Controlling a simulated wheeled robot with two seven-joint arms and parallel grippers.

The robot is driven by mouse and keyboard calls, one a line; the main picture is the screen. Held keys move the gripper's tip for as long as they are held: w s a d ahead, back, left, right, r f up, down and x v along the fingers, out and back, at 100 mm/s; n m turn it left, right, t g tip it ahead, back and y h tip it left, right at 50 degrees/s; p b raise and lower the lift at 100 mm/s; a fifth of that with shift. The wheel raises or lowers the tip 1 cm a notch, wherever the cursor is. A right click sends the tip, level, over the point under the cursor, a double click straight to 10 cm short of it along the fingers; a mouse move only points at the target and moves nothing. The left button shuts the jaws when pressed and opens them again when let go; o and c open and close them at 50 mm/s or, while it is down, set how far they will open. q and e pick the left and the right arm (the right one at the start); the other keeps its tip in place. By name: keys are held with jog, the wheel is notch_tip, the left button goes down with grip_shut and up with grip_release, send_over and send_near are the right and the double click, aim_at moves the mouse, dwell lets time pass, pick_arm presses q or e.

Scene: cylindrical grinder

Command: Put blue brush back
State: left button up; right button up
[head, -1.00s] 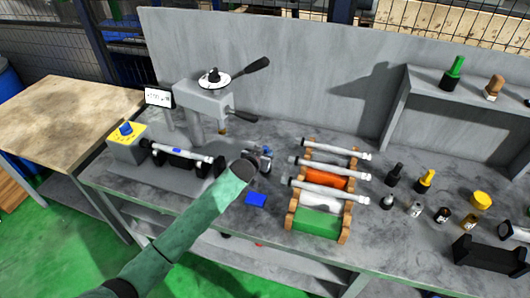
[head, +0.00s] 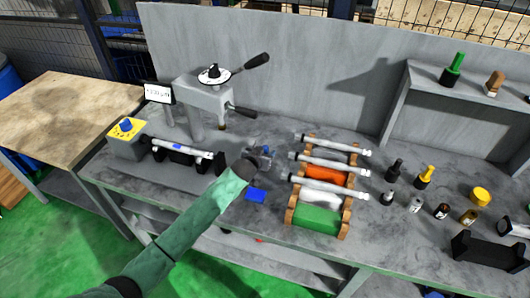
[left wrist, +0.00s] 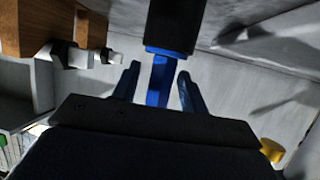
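The blue brush (left wrist: 160,80) shows in the left wrist view as a narrow blue handle with a wider blue collar and a black part (left wrist: 175,22) cut off by the top edge. My left gripper (left wrist: 159,70) has one finger on each side of the handle, with narrow gaps visible, so it looks open around it. In the head view my left gripper (head: 264,153) is small, over the bench between the grinder and the roller rack. The brush is hard to make out there. My right gripper is not in view.
A flat blue piece (head: 256,195) lies on the bench in front of the gripper. The wooden rack (head: 290,216) with metal shafts is close on the right. The grinder (head: 207,100) stands behind left. Bottles and brushes fill the right side.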

pick_arm(q)
jog(key=shift+r, duration=0.6)
jog(key=shift+s+a+b, duration=0.3)
jog(key=shift+s+a, duration=0.1)
jog(key=shift+s, duration=0.4)
jog(key=b+v, duration=0.3)
jog(key=v, duration=0.7)
jog(key=shift+r, duration=0.3)
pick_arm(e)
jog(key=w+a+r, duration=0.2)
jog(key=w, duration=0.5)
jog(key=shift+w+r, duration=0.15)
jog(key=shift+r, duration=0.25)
